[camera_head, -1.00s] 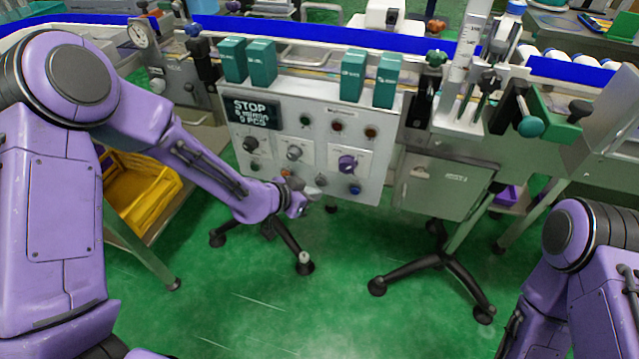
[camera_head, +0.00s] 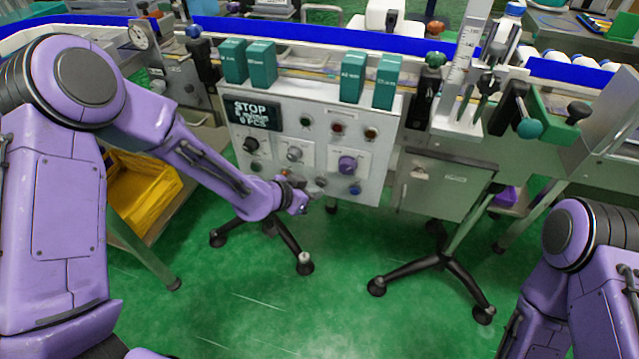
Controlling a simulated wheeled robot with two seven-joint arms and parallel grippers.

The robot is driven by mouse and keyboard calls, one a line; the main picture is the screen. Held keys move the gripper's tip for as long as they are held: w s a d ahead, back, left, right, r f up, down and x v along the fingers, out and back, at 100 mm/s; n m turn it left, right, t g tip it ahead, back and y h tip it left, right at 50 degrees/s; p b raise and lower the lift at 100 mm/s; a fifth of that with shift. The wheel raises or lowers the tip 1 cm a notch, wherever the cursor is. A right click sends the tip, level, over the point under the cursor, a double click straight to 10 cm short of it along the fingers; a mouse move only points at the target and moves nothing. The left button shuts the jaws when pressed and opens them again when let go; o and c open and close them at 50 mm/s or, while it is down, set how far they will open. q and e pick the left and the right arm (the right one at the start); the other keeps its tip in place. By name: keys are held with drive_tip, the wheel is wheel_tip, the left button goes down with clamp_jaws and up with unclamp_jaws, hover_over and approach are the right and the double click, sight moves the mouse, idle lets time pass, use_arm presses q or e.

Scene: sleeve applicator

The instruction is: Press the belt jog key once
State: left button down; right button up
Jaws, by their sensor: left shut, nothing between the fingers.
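The light grey control panel (camera_head: 330,160) stands upright in front of the belt, with a dark display (camera_head: 252,114) reading STOP at its upper left. It carries knobs, small lamps and a bottom row of buttons, among them a blue one (camera_head: 355,188) and a grey one (camera_head: 321,182). Their labels are too small to read, so I cannot tell which is the belt jog key. My left gripper (camera_head: 304,203) is shut and empty at the panel's lower edge, covering part of the bottom row. Whether it touches a key is unclear. My right gripper is outside the picture.
Teal boxes (camera_head: 262,64) stand along the panel's top edge. The conveyor with its blue rail (camera_head: 330,36) runs behind. A grey cabinet (camera_head: 443,186) stands right of the panel. A yellow crate (camera_head: 140,190) is at the left. The green floor in front is clear apart from stand legs.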

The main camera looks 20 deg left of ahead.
use_arm(q)
drive_tip(key=shift+w, duration=0.4)
idle(0.6)
idle(0.3)
drive_tip(key=shift+s+p, duration=0.35)
drive_tip(key=shift+s, duration=0.5)
drive_tip(key=s, duration=0.5)
drive_tip(key=shift+a+p, duration=0.1)
drive_tip(key=shift+p, duration=0.25)
idle(0.3)
